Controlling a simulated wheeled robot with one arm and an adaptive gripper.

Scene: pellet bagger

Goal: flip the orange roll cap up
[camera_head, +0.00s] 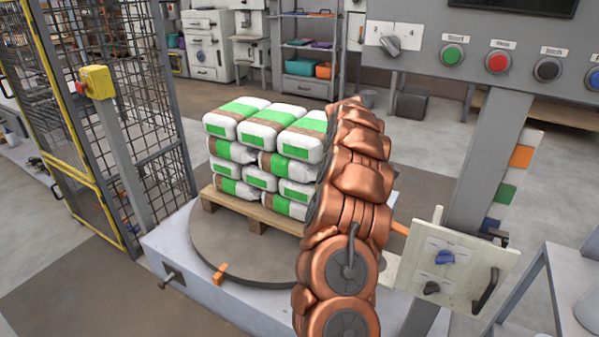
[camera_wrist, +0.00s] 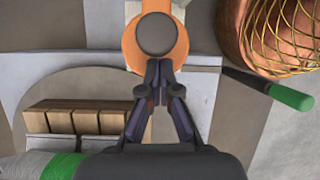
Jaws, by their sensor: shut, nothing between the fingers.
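An orange rounded piece with a dark grey disc on it, which looks like the orange roll cap (camera_wrist: 131,45), is at the top centre of the wrist view. My gripper (camera_wrist: 158,66) is shut and empty, with its fingertips at the cap's lower edge in the picture. I cannot tell whether they touch it. In the head view, a small orange part (camera_head: 400,228) shows just right of my copper-coloured arm and may be the same cap. My arm hides most of that area, and my gripper does not show there.
White and green bags (camera_head: 295,145) are stacked on a wooden pallet (camera_head: 233,212) on a round turntable (camera_head: 215,245). A panel with knobs (camera_head: 462,282) stands to the right. A dark rod with a green end (camera_wrist: 290,97) lies right of the gripper. A mesh fence (camera_head: 80,120) is at left.

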